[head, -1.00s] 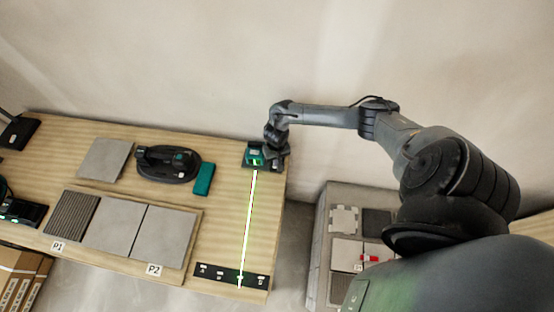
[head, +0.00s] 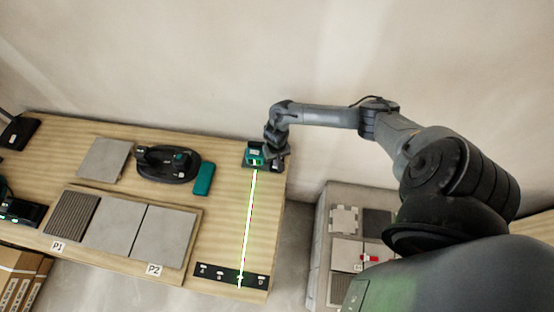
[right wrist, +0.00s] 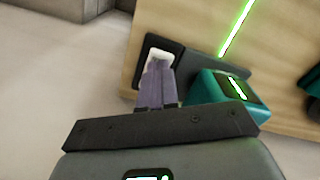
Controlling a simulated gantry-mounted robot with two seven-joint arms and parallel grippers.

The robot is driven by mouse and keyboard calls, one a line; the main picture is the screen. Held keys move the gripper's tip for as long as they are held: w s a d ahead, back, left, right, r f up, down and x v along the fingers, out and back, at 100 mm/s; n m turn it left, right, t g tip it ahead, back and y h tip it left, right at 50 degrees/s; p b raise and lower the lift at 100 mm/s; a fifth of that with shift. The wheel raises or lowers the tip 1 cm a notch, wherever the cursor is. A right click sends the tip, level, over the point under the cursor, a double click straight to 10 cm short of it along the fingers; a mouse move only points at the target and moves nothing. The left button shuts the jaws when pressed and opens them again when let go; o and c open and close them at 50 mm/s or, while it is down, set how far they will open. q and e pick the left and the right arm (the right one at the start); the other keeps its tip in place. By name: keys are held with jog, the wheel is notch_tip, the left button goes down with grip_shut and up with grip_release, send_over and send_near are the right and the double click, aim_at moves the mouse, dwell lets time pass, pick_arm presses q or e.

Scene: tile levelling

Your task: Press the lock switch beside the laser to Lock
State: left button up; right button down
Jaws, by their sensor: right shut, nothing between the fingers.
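The teal laser (head: 254,154) stands at the right end of the wooden workbench and casts a bright green line toward the front edge. It also shows in the right wrist view (right wrist: 208,88). Beside it, in the right wrist view, a white switch piece (right wrist: 160,54) sits on a dark plate (right wrist: 182,55). My right gripper (right wrist: 157,72) is shut and empty, with its fingertips at the white piece, partly covering it. I cannot tell whether they touch, nor read the switch's position. In the head view my right gripper (head: 275,150) is small and dark beside the laser. My left gripper is not in view.
A dark marked strip (head: 231,276) lies at the bench's front right, under the laser line. Grey tiles (head: 165,237), a black suction-type tool (head: 168,165) and a teal block (head: 204,179) lie to the left. A grey cart (head: 322,225) stands right of the bench, across a gap.

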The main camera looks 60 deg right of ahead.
jog(key=shift+f, duration=0.2)
dwell(0.4)
jog(key=shift+f+b, duration=0.6)
jog(key=shift+f, duration=0.25)
jog(key=shift+r, duration=0.1)
jog(key=shift+r+p, duration=0.3)
jog(key=shift+p, duration=0.2)
notch_tip(320, 180, up, 4)
jog(key=p, duration=0.5)
notch_tip(320, 180, up, 2)
jog(key=p, duration=0.3)
jog(key=shift+r, duration=0.15)
dwell(0.8)
